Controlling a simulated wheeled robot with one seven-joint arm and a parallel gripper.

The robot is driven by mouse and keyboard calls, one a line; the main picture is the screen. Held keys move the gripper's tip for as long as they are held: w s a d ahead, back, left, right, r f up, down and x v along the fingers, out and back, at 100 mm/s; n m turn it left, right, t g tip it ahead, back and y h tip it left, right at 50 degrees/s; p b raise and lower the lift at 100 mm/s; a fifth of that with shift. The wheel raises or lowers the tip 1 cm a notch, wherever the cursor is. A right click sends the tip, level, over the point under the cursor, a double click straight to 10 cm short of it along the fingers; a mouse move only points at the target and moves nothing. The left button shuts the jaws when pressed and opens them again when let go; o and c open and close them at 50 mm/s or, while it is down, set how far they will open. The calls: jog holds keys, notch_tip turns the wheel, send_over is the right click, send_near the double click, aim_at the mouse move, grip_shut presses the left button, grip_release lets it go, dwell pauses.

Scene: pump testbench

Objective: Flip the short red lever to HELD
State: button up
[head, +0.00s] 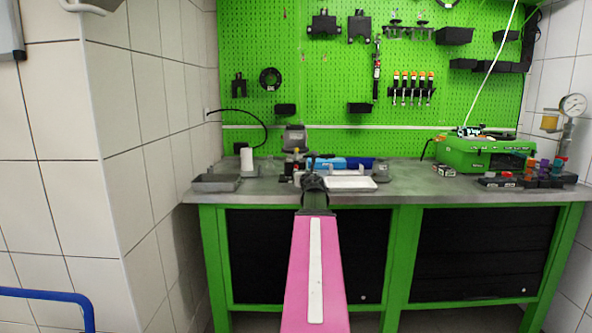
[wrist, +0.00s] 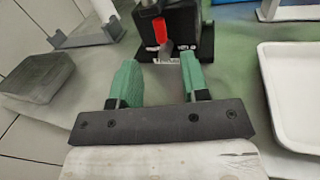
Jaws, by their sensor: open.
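The short red lever (wrist: 160,31) shows in the wrist view on the front of a black block (wrist: 182,18) near the top middle. It is upright in the picture; I cannot read which setting it is at. A pale label lies on the block's base below it. My gripper (wrist: 160,68) has two green fingers spread apart with nothing between them. The fingertips are just short of the block, one on each side of the lever's line. In the head view my gripper (head: 314,182) is small above the bench, and the lever cannot be made out there.
A white tray (wrist: 298,92) lies right of my gripper, and a grey bin (wrist: 38,78) lies to the left. In the head view, the grey workbench (head: 415,190) also bears a green case (head: 482,156). A blue rail (head: 45,294) stands at the lower left.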

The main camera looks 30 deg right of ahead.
jog(key=x, duration=0.8)
jog(key=shift+w+d+f, duration=0.1)
jog(key=shift+w, duration=0.05)
grip_shut()
